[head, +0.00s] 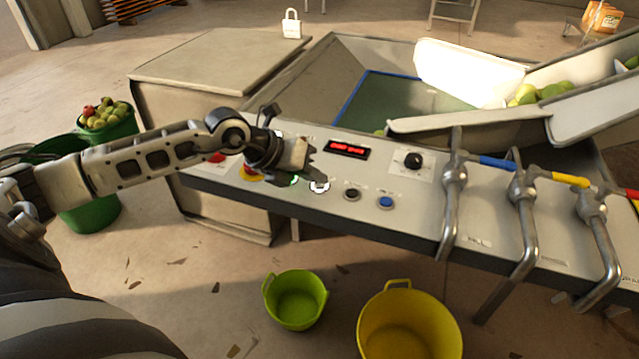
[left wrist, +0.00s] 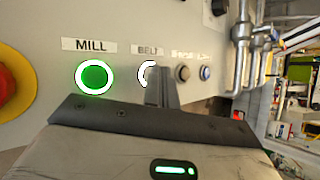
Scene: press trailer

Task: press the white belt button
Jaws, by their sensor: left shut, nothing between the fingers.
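The white belt button (head: 319,187) is lit, on the sloped control panel (head: 420,215), right of the green mill button (head: 294,180). My left gripper (head: 311,168) is shut and empty, with its tips close to the belt button. In the left wrist view, the belt button (left wrist: 146,73) lies under the BELT label, partly hidden behind the dark fingers (left wrist: 161,84). I cannot tell whether the tips touch it. The green mill button (left wrist: 95,77) is clear of the fingers there. My right gripper is not in view.
A red button on yellow (head: 250,172) sits left of the mill button; a dark button (head: 352,194) and a blue one (head: 386,202) sit right. Metal pipe levers (head: 453,190) rise farther right. Green (head: 295,300) and yellow (head: 408,325) tubs stand on the floor.

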